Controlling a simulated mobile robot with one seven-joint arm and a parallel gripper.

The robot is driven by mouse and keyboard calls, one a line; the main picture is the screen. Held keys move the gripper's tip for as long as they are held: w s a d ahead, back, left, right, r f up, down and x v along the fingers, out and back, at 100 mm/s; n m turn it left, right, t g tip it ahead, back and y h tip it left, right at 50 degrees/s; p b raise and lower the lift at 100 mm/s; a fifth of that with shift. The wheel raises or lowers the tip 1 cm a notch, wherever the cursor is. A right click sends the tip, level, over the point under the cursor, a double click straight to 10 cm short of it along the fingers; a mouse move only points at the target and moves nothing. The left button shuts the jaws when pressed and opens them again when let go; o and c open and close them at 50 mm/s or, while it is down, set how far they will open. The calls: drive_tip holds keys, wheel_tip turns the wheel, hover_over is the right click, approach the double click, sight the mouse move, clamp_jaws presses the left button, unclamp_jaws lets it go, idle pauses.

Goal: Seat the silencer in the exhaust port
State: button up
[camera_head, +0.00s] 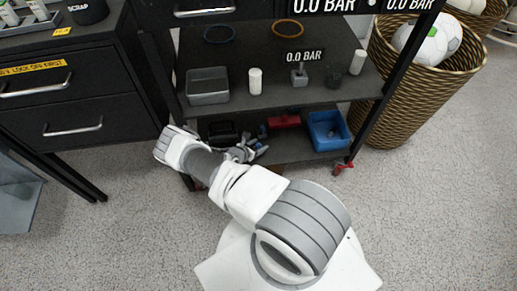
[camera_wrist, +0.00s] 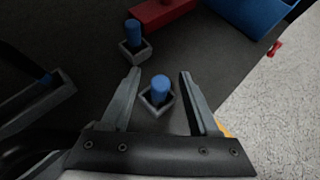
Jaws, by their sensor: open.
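In the wrist view a short blue cylinder (camera_wrist: 161,87) stands in a small grey square holder (camera_wrist: 157,105). A second blue cylinder (camera_wrist: 133,31) stands in a like holder (camera_wrist: 134,50) farther off. The frames do not show for certain which part is the silencer, and I cannot make out the exhaust port. My gripper (camera_wrist: 160,74) is open, its fingers on either side of the nearer cylinder, with gaps both sides. In the head view my gripper (camera_head: 243,153) is low at the lower shelf, small and partly hidden by my arm.
The lower shelf also holds a red object (camera_head: 284,120) and a blue bin (camera_head: 328,131). A dark tray (camera_wrist: 38,98) lies left in the wrist view. The upper shelf (camera_head: 270,98), above my gripper, carries a grey tray (camera_head: 207,87) and white cylinders (camera_head: 255,81). A wicker basket (camera_head: 405,95) stands right.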

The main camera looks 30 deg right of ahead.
clamp_jaws()
idle(0.3)
